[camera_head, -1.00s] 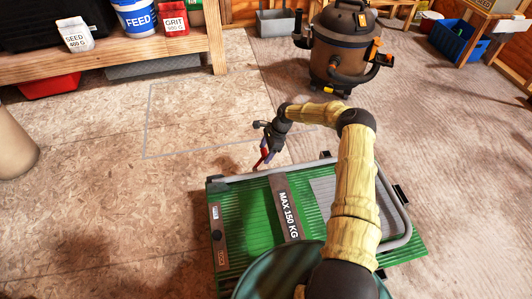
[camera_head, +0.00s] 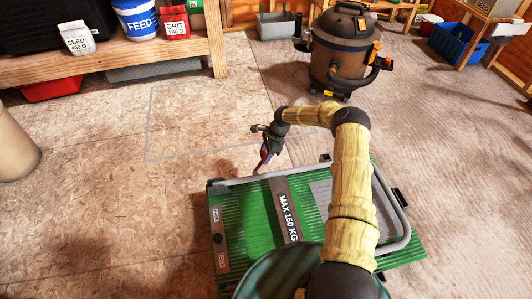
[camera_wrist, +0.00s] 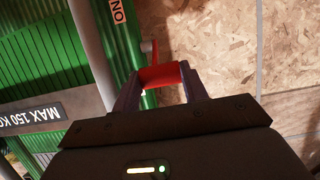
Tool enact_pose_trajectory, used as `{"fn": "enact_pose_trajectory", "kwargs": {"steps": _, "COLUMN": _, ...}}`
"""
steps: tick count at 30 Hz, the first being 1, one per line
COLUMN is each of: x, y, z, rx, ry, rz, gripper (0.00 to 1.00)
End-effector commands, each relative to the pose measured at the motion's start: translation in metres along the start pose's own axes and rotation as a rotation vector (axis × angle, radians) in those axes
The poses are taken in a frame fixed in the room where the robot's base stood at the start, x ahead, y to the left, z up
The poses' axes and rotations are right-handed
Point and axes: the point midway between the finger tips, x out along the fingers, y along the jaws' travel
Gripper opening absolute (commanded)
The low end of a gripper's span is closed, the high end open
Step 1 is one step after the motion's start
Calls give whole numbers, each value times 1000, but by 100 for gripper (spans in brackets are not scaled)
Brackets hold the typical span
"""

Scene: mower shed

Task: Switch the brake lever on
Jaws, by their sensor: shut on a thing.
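A green platform cart (camera_head: 255,225) with a "MAX 150 KG" strip lies on the floor in front of me. The red brake lever (camera_head: 262,160) is at its far edge. In the wrist view the red lever (camera_wrist: 162,74) lies between my fingers, beside an "ON" label (camera_wrist: 117,12) on the cart's edge. My gripper (camera_head: 266,157) is shut on the lever; it also shows in the wrist view (camera_wrist: 163,88). The fingers hide part of the lever, so its exact setting is hard to tell.
A grey tube handle (camera_head: 402,215) lies along the cart's right side. A brown shop vacuum (camera_head: 340,55) stands beyond the cart. A wooden shelf (camera_head: 120,55) with a feed bucket and bags is at the back left. The floor left of the cart, with a pale marked outline (camera_head: 148,120), is clear.

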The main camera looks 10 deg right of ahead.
Motion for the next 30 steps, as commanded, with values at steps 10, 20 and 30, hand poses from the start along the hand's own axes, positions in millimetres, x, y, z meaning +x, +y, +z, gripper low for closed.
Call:
{"fn": "enact_pose_trajectory", "kwargs": {"steps": 10, "x": -6, "y": -1, "z": 16, "rx": -5, "ry": 120, "rz": -1, "gripper": 2}}
{"fn": "enact_pose_trajectory", "kwargs": {"steps": 20, "x": -2, "y": -1, "z": 33, "rx": -8, "ry": 269, "rz": -3, "gripper": 2}}
{"fn": "enact_pose_trajectory", "kwargs": {"steps": 30, "x": 8, "y": -2, "z": 53, "rx": -9, "ry": 454, "rz": -5, "gripper": 2}}
